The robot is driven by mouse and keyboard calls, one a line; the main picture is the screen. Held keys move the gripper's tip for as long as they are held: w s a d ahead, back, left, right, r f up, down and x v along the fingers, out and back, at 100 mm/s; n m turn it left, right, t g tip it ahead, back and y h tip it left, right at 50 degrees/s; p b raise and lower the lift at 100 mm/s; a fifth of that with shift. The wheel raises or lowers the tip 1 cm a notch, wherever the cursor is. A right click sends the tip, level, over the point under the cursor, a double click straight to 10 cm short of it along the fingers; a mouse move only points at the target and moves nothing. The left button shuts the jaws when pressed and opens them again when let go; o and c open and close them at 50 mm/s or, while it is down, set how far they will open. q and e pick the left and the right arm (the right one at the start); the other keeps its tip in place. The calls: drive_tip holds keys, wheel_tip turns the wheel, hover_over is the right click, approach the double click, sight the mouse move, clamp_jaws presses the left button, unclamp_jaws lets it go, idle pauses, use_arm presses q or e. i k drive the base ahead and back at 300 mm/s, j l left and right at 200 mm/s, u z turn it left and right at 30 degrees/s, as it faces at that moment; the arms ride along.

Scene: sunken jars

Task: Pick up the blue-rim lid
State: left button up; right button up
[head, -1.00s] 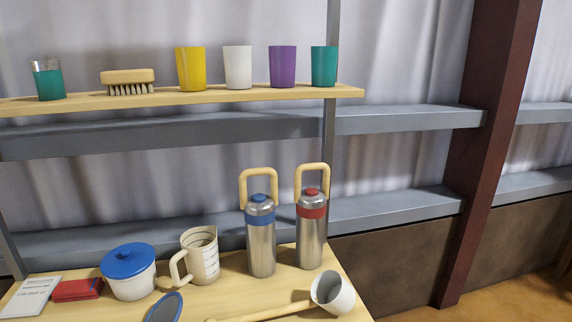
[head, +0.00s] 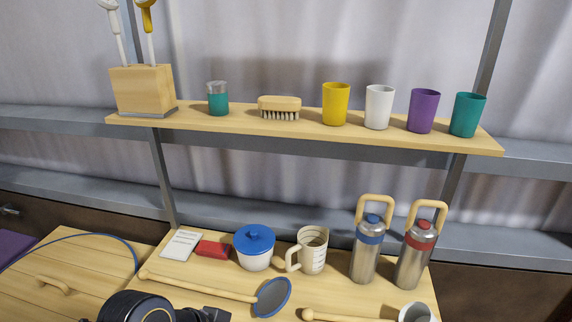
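At the lower left a curved blue rim (head: 122,244) runs around planked light wood with a small wooden bar handle (head: 53,285). I take this to be the blue-rim lid; its lower part is cut off by the picture's bottom edge. A black rounded part of my own arm shows at the bottom, just right of the lid. No gripper fingers can be made out, and nothing is seen holding the lid.
Cups and a utensil block (head: 143,90) stand on the upper shelf (head: 300,128).

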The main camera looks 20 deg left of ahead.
sight(70, 278)
drive_tip(key=u, duration=2.65)
drive_tip(key=i+j+u, duration=0.5)
drive_tip(key=j, duration=0.2)
drive_tip(key=i+j+u, duration=0.5)
drive_tip(key=i+j, duration=0.2)
drive_tip(key=i, duration=0.35)
drive_tip(key=i+j, duration=0.2)
drive_tip(key=i, duration=0.35)
drive_tip(key=i+j+z, duration=0.25)
drive_tip(key=i, duration=0.95)
drive_tip(key=i+l+z, duration=0.1)
drive_tip(key=i+z, duration=0.75)
drive_tip(key=i+l+z, duration=0.1)
drive_tip(key=z, duration=0.3)
drive_tip(key=i+z, duration=0.45)
drive_tip(key=z, duration=0.3)
drive_tip(key=i+z, duration=0.2)
drive_tip(key=z, duration=0.15)
